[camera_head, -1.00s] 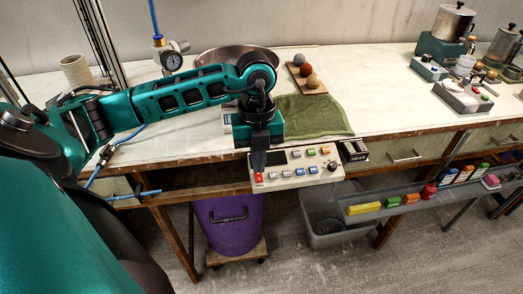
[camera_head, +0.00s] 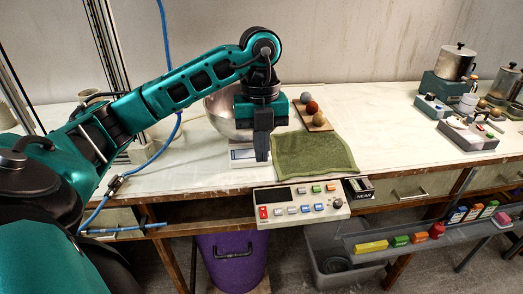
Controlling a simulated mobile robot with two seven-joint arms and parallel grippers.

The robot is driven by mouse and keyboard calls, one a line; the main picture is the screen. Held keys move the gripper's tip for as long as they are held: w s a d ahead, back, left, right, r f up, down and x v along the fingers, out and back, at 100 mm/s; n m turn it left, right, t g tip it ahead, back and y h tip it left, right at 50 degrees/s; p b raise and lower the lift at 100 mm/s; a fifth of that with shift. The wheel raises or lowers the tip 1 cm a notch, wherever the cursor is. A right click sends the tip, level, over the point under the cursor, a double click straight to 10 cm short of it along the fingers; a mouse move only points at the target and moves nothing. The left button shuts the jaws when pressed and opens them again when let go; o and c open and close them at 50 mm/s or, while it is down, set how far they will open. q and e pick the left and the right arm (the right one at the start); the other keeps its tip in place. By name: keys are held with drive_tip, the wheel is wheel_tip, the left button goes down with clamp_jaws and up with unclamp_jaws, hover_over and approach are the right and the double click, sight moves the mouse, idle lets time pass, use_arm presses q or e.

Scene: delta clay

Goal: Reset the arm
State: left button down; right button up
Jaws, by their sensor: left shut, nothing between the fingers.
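My left arm comes in from the left, and its gripper (camera_head: 262,158) points down in front of the metal bowl (camera_head: 222,112) and scale (camera_head: 243,158). The gripper is shut and empty, above the table's front part and clear of the control panel. The control panel (camera_head: 300,201) is a pale box at the table's front edge with a red switch (camera_head: 264,212) at its left end and several coloured buttons. My right gripper is not in view.
A green towel (camera_head: 314,155) lies right of the gripper, with a wooden board of balls (camera_head: 313,112) behind it. A purple bin (camera_head: 232,262) stands below. A rail with coloured blocks (camera_head: 370,246) is at lower right. The table's middle right is clear.

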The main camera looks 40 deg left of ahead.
use_arm(q)
drive_tip(key=shift+f, duration=0.1)
drive_tip(key=s+d+f+m+g+h, duration=0.1)
drive_tip(key=d+f+m+h, duration=0.1)
drive_tip(key=d+h, duration=0.35)
drive_tip(key=s+d+f+m+h, duration=0.1)
drive_tip(key=d+f+m+h, duration=0.1)
drive_tip(key=d, duration=0.7)
drive_tip(key=d+r+n+t+h, duration=0.4)
drive_tip(key=d+n+t+h, duration=0.15)
drive_tip(key=d+h, duration=0.55)
drive_tip(key=w+a+f+n+t+y, duration=0.3)
drive_tip(key=a+f+n+t+y, duration=0.4)
drive_tip(key=f+n+t+y, duration=0.8)
drive_tip(key=s+a+f+n+g+y, duration=0.2)
drive_tip(key=s+a+f+n+g, duration=0.1)
drive_tip(key=s+f+n+g, duration=0.4)
drive_tip(key=s+f+g, duration=0.1)
drive_tip(key=s+f, duration=0.2)
drive_tip(key=f, duration=0.2)
drive_tip(key=shift+s+a+f, duration=0.2)
drive_tip(key=shift+s+f, duration=0.05)
drive_tip(key=shift+f, duration=0.1)
